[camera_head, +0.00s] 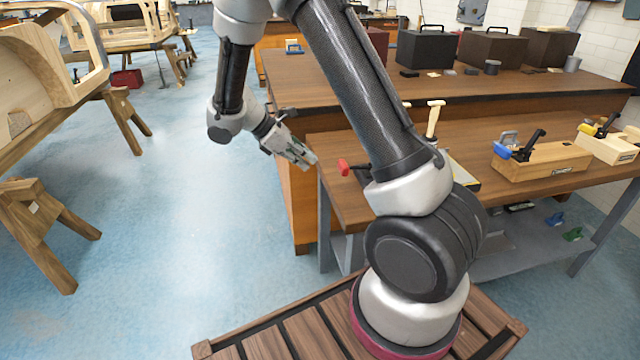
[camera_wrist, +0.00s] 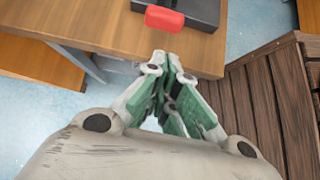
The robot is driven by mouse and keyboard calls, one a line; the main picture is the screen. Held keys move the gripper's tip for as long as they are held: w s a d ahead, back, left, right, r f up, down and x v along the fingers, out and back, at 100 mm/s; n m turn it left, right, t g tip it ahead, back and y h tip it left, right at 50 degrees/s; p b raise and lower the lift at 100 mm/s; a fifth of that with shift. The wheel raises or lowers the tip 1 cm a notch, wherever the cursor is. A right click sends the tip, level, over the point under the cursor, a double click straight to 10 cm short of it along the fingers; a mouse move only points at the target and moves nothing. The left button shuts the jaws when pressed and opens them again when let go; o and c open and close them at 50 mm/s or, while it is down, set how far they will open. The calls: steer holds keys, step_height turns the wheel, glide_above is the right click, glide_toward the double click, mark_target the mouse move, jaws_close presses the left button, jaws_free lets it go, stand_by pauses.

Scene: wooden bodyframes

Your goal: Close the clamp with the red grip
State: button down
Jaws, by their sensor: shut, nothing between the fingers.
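The clamp's red grip (camera_head: 343,167) shows near the left end of the workbench, just left of my arm. In the wrist view the red grip (camera_wrist: 164,19) is at the top, with a dark grey clamp part (camera_wrist: 200,10) beside it. Most of the clamp is hidden behind my arm in the head view. My gripper (camera_head: 308,160) is shut and empty, a short way left of the red grip and apart from it. In the wrist view the closed fingertips (camera_wrist: 166,62) are below the grip at the bench edge.
The wooden workbench (camera_head: 540,120) holds a clamp with a blue grip (camera_head: 501,150) and another with a yellow grip (camera_head: 587,129) on wooden blocks. A wooden counter (camera_head: 350,75) with dark cases stands behind. A sawhorse (camera_head: 40,215) is at left. The blue floor between is clear.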

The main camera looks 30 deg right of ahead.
steer(key=x, duration=1)
steer(key=shift+d, duration=0.2)
steer(key=shift+r, duration=0.1)
step_height(320, 180, up, 7)
steer(key=t+y, duration=0.2)
steer(key=y, duration=0.4)
glide_above(340, 171)
steer(key=a, duration=0.1)
steer(key=shift+w+a+r, duration=0.1)
steer(key=shift+w+r, duration=0.05)
steer(key=shift+w, duration=0.15)
steer(key=d+r+y, duration=0.2)
steer(key=s+d+r+t+y, duration=0.1)
steer(key=d+r+y, duration=0.1)
steer(key=shift+r+y, duration=0.25)
steer(key=shift+y, duration=0.05)
steer(key=shift+s+d+r+t+y, duration=0.15)
steer(key=shift+s+d+r+y, duration=0.2)
steer(key=shift+d, duration=0.3)
steer(key=shift+s+d+r+t+y, duration=0.15)
steer(key=shift+d+r+y, duration=0.2)
steer(key=shift+d+r, duration=0.2)
steer(key=shift+d, duration=0.2)
